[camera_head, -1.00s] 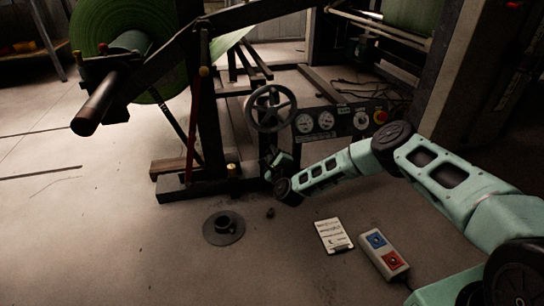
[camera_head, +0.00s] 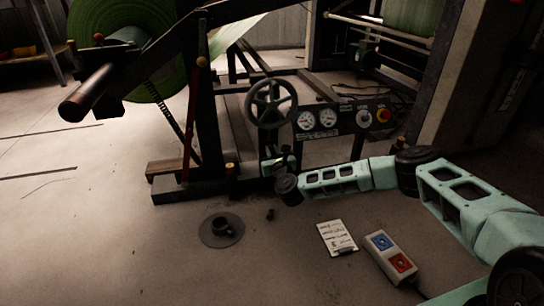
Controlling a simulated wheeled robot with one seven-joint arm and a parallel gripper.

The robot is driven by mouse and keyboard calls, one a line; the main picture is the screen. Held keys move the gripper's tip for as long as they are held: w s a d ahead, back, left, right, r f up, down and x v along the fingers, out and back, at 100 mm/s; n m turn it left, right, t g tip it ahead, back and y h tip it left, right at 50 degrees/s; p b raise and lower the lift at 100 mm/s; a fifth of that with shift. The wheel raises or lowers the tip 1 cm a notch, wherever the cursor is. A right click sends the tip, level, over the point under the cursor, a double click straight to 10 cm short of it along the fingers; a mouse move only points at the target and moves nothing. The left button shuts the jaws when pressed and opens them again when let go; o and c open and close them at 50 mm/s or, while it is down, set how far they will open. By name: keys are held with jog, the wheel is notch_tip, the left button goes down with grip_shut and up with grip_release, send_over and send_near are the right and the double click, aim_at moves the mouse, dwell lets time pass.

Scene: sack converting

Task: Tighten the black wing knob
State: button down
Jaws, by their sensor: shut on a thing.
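My gripper (camera_head: 276,164) is at the end of my pale green arm, low beside the machine frame and below the grey handwheel (camera_head: 271,104). Its jaws are small and dark here, and my wrist partly covers them. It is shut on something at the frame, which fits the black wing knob. The knob itself is too dark and hidden to make out, so I cannot tell its angle or how far in it sits.
A gauge panel (camera_head: 318,121) with a red button (camera_head: 384,115) stands above my forearm. On the floor lie a dark flanged disc (camera_head: 221,231), a small dark piece (camera_head: 270,214), a white card (camera_head: 336,238) and a two-button pendant (camera_head: 391,257). A green roll (camera_head: 150,60) stands left.

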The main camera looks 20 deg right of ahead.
jog(key=shift+s+f+m+b, duration=0.15)
jog(key=shift+m+b, duration=0.65)
jog(key=shift+m, duration=0.6)
jog(key=c, duration=1.3)
grip_release()
jog(key=shift+c, duration=0.2)
